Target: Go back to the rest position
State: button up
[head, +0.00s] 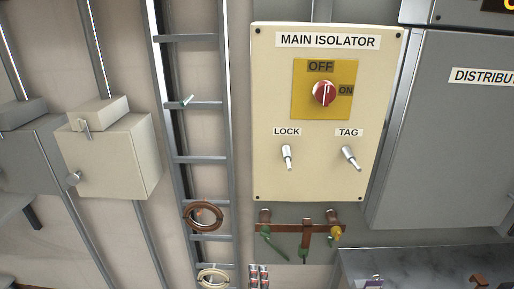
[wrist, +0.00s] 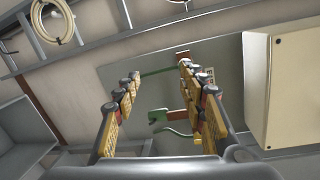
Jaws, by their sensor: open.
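My gripper (wrist: 158,76) shows in the wrist view, with its two yellow-and-dark fingers spread apart and nothing between them. It is not visible in the head view. The cream main isolator panel (head: 265,150) is in the middle of the head view, and a plain cream box face (wrist: 296,90) is at the right of the wrist view.
Lock (head: 287,157) and tag (head: 351,157) levers stick out of the panel. A cable ladder (head: 193,103) with coils runs up the wall at left. Cream (head: 108,158) and grey boxes are left of it. A grey distribution cabinet (head: 440,150) stands at right, above a worktop (head: 410,265).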

jog(key=s+a+f+n+g+y, duration=0.3)
jog(key=a+f+n, duration=0.2)
jog(key=a+n, duration=0.1)
jog(key=s+a+n+g+y+p, duration=0.1)
jog(key=s+a+n+g+y, duration=0.25)
jog(key=s+n+g, duration=0.7)
jog(key=d+r+n+h+p, duration=0.1)
jog(key=d+r+h+p, duration=0.1)
jog(key=d+r, duration=0.4)
jog(key=d+r+n+t+h+p, duration=0.1)
jog(key=d+r+h+p, duration=0.1)
jog(key=d+r, duration=0.5)
jog(key=w+d+r+n+t+h+p, duration=0.1)
jog(key=d+r, duration=0.6)
jog(key=d, duration=0.9)
jog(key=shift+r+h+p, duration=0.25)
jog(key=shift+h+p, duration=0.3)
jog(key=shift+h, duration=0.6)
jog(key=shift+w+a+n+t, duration=0.1)
jog(key=shift+w+n+t, duration=0.05)
jog(key=shift+n+t, duration=0.1)
